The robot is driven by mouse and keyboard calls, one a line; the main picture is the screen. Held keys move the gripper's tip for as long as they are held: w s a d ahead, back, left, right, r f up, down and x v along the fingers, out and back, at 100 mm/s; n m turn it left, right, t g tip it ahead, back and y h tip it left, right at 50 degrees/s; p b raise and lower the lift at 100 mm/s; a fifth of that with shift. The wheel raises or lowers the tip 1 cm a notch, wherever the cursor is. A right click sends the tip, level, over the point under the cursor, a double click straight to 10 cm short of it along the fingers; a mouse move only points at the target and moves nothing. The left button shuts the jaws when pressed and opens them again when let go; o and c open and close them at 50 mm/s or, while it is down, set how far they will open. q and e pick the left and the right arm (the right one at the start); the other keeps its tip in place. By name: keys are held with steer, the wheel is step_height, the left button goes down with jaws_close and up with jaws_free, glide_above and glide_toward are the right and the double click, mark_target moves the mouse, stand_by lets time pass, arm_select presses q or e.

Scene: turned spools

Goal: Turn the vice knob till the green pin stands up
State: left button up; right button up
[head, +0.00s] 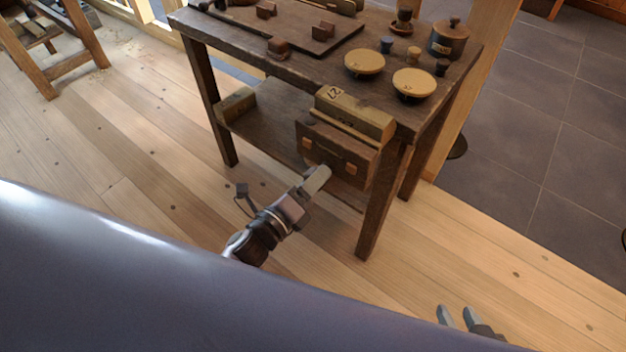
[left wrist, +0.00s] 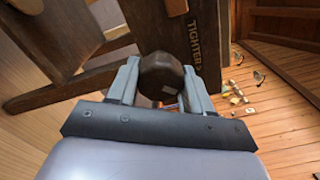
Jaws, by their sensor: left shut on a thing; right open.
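The vice knob (left wrist: 161,74) is dark and faceted, with a small pale mark on its face, in the left wrist view. My left gripper (left wrist: 161,80) has one finger on each side of it and is shut on it. Behind it is a dark wooden board (left wrist: 197,62) lettered "TIGHTER". In the head view my left gripper (head: 322,176) reaches to the front of the workbench, below the bench top; the knob cannot be made out there. My right gripper (head: 458,316) is open and empty at the bottom right. I cannot see a green pin in either view.
The dark workbench (head: 235,37) carries two round yellowish discs (head: 365,63), a lidded pot (head: 449,38) and small blocks. Boxes (head: 355,112) sit under its top. A wooden stand (head: 50,60) is at the far left. The plank floor (head: 140,170) around is mostly clear.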

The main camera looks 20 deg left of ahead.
arm_select(q)
steer(key=shift+s+d+f, duration=0.25)
steer(key=shift+f, duration=0.05)
steer(key=o, duration=1)
steer(key=shift+o, duration=0.2)
steer(key=shift+r, duration=0.1)
steer(key=shift+a, duration=0.1)
steer(key=v, duration=0.7)
